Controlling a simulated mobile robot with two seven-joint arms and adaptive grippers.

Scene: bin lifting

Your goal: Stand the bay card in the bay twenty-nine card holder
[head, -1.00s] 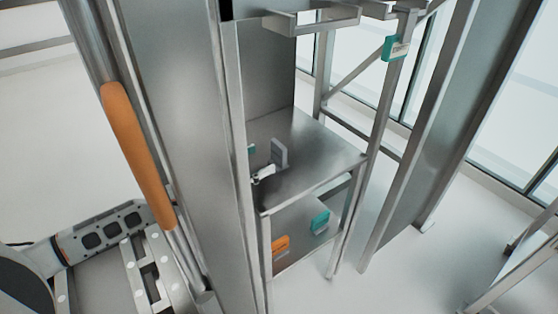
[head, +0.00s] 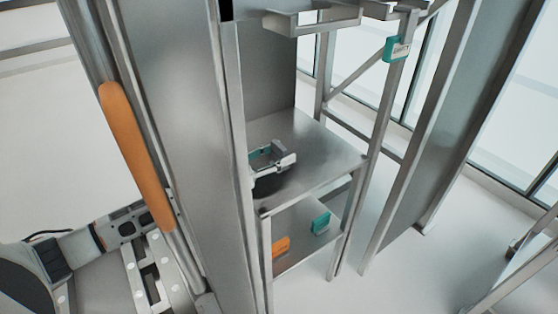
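My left gripper (head: 276,164) is over the upper shelf (head: 320,145), just right of the large metal column. Its pale fingers and dark body show, and the column hides the rest of the arm. A teal piece (head: 262,154) shows between or behind the fingers; I cannot tell whether they touch it. A teal block with a pale label (head: 397,50) is on the upright post at upper right. A teal piece (head: 320,222) and an orange piece (head: 281,246) stand on the lower shelf (head: 300,245). I cannot read any bay number. My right gripper is not in view.
The metal column (head: 185,140) stands close on the left, with an orange handle (head: 137,150) beside it. A metal bracket (head: 310,20) overhangs the shelves. The right side of the upper shelf is clear. Another metal frame (head: 515,265) is at lower right.

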